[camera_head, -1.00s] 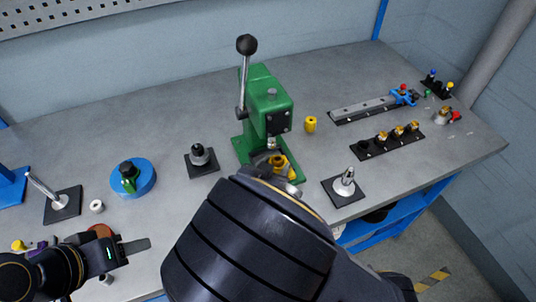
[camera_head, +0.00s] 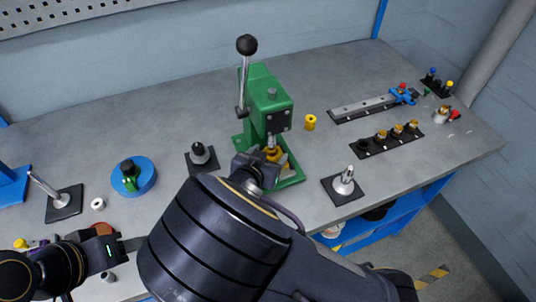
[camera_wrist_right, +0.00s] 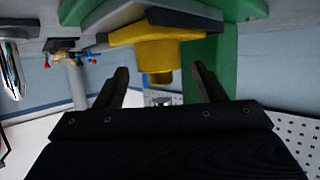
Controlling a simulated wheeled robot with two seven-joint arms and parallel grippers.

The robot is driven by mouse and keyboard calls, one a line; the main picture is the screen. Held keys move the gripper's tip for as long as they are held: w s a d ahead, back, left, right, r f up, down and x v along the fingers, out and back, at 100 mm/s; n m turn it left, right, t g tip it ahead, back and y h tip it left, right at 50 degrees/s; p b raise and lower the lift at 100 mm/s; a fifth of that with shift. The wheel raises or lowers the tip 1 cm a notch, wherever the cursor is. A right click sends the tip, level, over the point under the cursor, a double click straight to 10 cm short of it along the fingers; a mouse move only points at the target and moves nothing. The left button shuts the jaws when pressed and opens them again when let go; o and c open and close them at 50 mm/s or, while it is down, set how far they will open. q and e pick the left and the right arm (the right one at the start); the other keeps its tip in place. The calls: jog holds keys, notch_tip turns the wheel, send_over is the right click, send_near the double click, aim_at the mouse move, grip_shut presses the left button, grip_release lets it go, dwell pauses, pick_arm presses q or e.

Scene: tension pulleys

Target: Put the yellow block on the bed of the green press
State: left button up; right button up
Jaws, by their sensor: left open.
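The green press (camera_head: 268,105) stands mid-table with its lever up. The yellow block (camera_head: 274,154) sits on the press bed (camera_head: 289,180), under the press head; my right gripper partly hides it. In the right wrist view the yellow block (camera_wrist_right: 155,50) shows a wide base and a round stub. My right gripper (camera_head: 258,168) is at the front left of the block; its fingers (camera_wrist_right: 163,82) are apart with nothing gripped, and the block lies just beyond them. My left gripper (camera_head: 128,246) is open and empty at the table's front left.
A small yellow cylinder (camera_head: 310,122) stands right of the press. Dark stands with pins (camera_head: 201,158) (camera_head: 344,184) flank it. A blue round base (camera_head: 134,177) is at left. A rail (camera_head: 372,106) and a dark strip of brass pieces (camera_head: 387,140) lie at right.

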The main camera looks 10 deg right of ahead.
jog(key=shift+s, duration=0.1)
jog(key=v, duration=1.2)
jog(key=shift+p, duration=0.45)
jog(key=w+r+g+y, duration=0.1)
jog(key=w+y, duration=0.5)
jog(key=y, duration=0.2)
jog(key=s+d+r+n+g+y, duration=0.1)
jog(key=s+d+r+n+y, duration=0.25)
jog(key=r+y, duration=0.4)
jog(key=s+d+f+n+g+h, duration=0.1)
jog(key=s+d+f+g+h, duration=0.2)
jog(key=s+d, duration=1.1)
jog(key=shift+s+f+g+h, duration=0.3)
jog(key=shift+s+h, duration=0.25)
jog(key=shift+s, duration=0.35)
